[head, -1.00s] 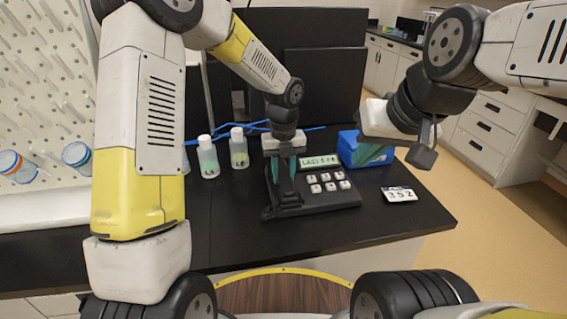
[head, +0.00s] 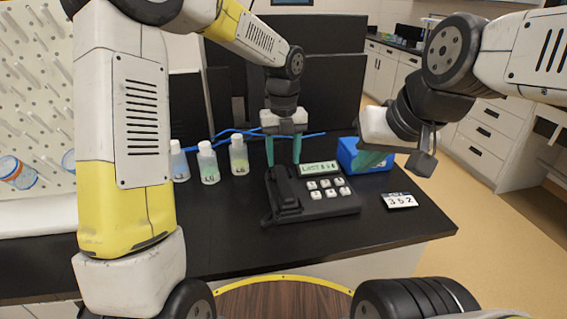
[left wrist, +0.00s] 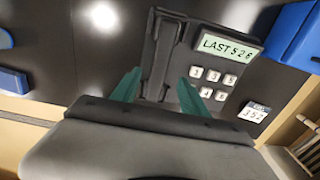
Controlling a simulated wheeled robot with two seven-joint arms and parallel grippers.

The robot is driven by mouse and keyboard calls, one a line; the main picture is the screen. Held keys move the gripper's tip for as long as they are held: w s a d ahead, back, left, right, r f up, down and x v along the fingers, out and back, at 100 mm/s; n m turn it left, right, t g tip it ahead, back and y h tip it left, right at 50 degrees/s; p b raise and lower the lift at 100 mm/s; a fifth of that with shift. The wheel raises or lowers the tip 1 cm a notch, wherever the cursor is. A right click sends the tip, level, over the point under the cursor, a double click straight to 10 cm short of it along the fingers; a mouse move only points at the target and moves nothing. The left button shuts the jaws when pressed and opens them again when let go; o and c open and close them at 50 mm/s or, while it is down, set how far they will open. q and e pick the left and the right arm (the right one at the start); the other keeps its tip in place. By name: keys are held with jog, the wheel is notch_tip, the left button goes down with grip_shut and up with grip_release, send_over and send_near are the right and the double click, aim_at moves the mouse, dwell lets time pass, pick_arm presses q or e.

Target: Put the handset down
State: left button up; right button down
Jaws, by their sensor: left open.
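The black handset (head: 285,190) lies along the left side of the black desk phone (head: 330,205), in its cradle as far as I can see. My left gripper (head: 284,160) is open and empty above the handset's far end, apart from it. In the left wrist view its green fingers (left wrist: 157,92) stand to either side of the handset (left wrist: 160,65). The phone's display (head: 320,168) reads LAST 526 in the left wrist view. My right gripper (head: 372,160) is at the right, in front of the blue box; its fingers are mostly hidden, so its opening does not show.
A blue box (head: 350,152) stands behind the phone at the right. A card marked 352 (head: 399,200) lies right of the phone. Several capped bottles (head: 208,163) stand at the left, with blue tubing (head: 226,134) behind. The front of the black bench is clear.

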pick_arm(q)
jog(key=s+a+r+n+t, duration=0.2)
jog(key=s+a+r+n, duration=0.3)
jog(key=r+n, duration=0.35)
jog(key=s+a+r+n+t+h, duration=0.1)
jog(key=s+a+n, duration=0.3)
jog(key=s+n, duration=0.4)
jog(key=s+a+r+n+t+h, duration=0.1)
jog(key=s+a+n, duration=0.4)
jog(key=n, duration=1.1)
jog(key=shift+s+r+n+t, duration=0.35)
jog(key=shift+s+r+t, duration=0.35)
jog(key=shift+s+t, duration=0.65)
jog(key=shift+s+a+g, duration=0.1)
jog(key=shift+s+g, duration=0.15)
